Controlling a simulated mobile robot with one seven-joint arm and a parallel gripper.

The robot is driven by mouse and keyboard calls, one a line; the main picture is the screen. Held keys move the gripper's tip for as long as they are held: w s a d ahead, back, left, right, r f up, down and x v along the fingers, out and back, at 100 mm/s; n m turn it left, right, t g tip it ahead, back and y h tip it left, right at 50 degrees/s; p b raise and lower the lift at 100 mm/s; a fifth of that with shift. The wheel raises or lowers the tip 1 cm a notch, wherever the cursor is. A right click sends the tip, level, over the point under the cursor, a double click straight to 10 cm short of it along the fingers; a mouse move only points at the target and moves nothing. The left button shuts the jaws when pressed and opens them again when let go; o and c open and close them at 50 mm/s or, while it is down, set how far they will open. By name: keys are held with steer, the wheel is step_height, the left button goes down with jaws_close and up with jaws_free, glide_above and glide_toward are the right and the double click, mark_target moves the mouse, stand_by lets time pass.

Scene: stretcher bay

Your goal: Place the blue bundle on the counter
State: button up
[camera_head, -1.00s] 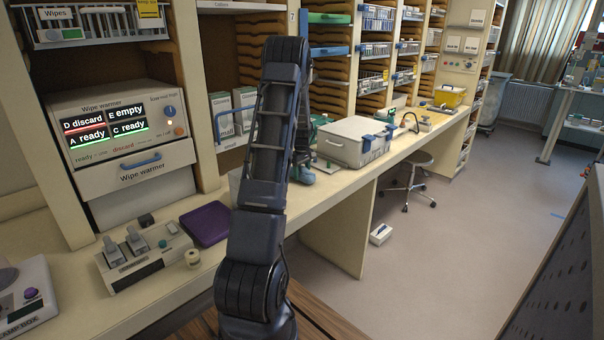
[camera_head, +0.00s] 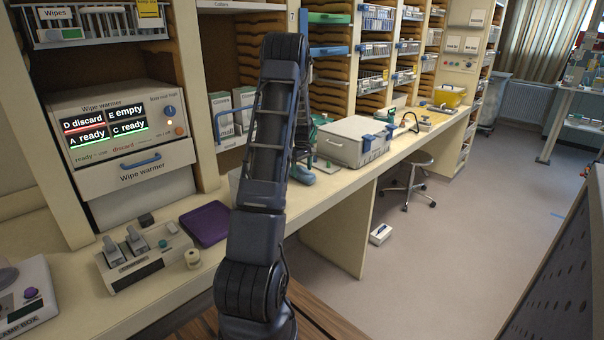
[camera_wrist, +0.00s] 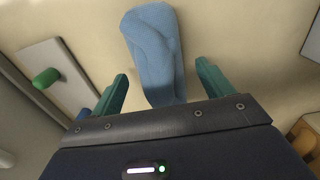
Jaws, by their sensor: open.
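The blue bundle (camera_wrist: 152,50) shows in the wrist view as a folded, light blue cloth roll lying on the cream counter (camera_wrist: 215,25). My gripper (camera_wrist: 162,85) is open. Its two green fingers stand apart, and the near end of the bundle lies between their tips in the picture. I see no finger touching the bundle. The counter also runs along the shelving in the head view (camera_head: 330,190).
A wipe warmer (camera_head: 125,135) with a lit panel stands at the left. A purple pad (camera_head: 205,223) and a switch box (camera_head: 145,255) lie before it. A grey lidded box (camera_head: 352,142) stands beyond my arm. In the wrist view a plate with a green knob (camera_wrist: 46,78) lies left.

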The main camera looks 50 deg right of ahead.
mark_target(302, 166)
step_height(302, 166, up, 10)
steer(key=shift+a+r, duration=0.1)
steer(key=shift+r, duration=0.1)
steer(key=w+a+r+t, duration=0.1)
steer(key=a+r, duration=0.5)
steer(key=a, duration=0.6)
steer(key=a+r+h, duration=0.1)
steer(key=a+r, duration=0.4)
steer(key=a, duration=0.6)
steer(key=w+a+r+t, duration=0.1)
steer(key=a+r, duration=0.5)
steer(key=a, duration=0.6)
steer(key=s+a+r+t, duration=0.1)
steer(key=s+a, duration=0.3)
steer(key=a, duration=0.3)
steer(key=s+a+r, duration=0.1)
steer(key=s+a, duration=0.3)
steer(key=a, duration=0.3)
steer(key=s+a+f+t+y, duration=0.1)
steer(key=s+a+f, duration=0.2)
steer(key=s+a, duration=0.7)
steer(key=s, duration=0.2)
steer(key=shift+s+a+t, duration=0.25)
steer(key=shift+s+t, duration=0.05)
